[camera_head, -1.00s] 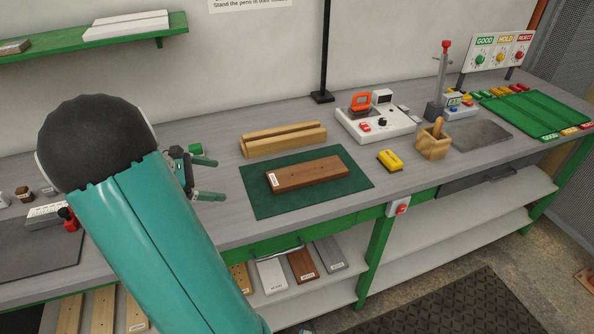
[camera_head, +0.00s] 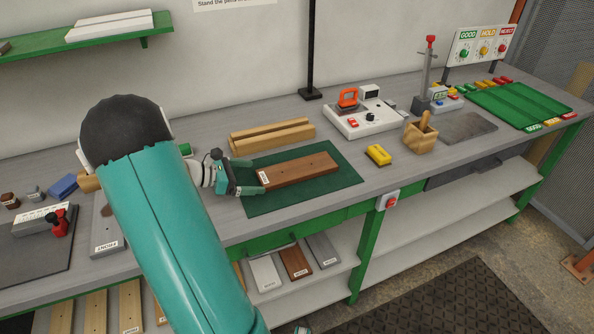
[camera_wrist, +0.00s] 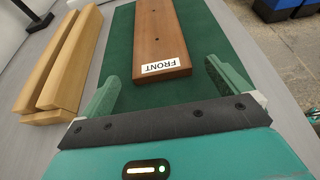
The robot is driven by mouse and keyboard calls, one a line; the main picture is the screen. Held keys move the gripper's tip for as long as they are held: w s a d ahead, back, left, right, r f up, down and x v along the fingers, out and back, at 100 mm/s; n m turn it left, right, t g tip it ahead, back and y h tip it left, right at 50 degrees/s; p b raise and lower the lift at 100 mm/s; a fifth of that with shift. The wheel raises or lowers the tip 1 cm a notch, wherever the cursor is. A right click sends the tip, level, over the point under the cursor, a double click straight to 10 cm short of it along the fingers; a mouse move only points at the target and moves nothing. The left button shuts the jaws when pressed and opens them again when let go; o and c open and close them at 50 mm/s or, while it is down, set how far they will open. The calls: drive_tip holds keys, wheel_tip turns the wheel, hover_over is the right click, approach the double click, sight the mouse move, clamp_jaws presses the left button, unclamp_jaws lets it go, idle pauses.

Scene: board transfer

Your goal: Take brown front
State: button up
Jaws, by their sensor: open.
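The brown front (camera_head: 300,170) is a flat reddish-brown board with small dark holes and a white label at its near-left end. It lies on the green mat (camera_head: 345,180) on the bench. In the wrist view the board (camera_wrist: 160,40) shows its "FRONT" label upside down, its labelled end pointing at my gripper. My gripper (camera_head: 246,177) is at the board's left end, fingers pointing to it. In the wrist view my gripper (camera_wrist: 170,85) is open, one finger on each side of the board's line, with gaps to the board. Nothing is held.
A wooden grooved block (camera_head: 272,134) stands behind the mat. A yellow block (camera_head: 378,155), a wooden holder (camera_head: 420,136) and a white device (camera_head: 370,122) are to the right. More boards lie on the lower shelf (camera_head: 345,268).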

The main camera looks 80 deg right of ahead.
sight(265, 177)
drive_tip(key=x, duration=0.3)
drive_tip(key=shift+s+d+f, duration=0.15)
drive_tip(key=shift+f, duration=0.15)
drive_tip(key=shift+c, duration=0.4)
drive_tip(key=c, duration=1.1)
drive_tip(key=shift+r, duration=0.1)
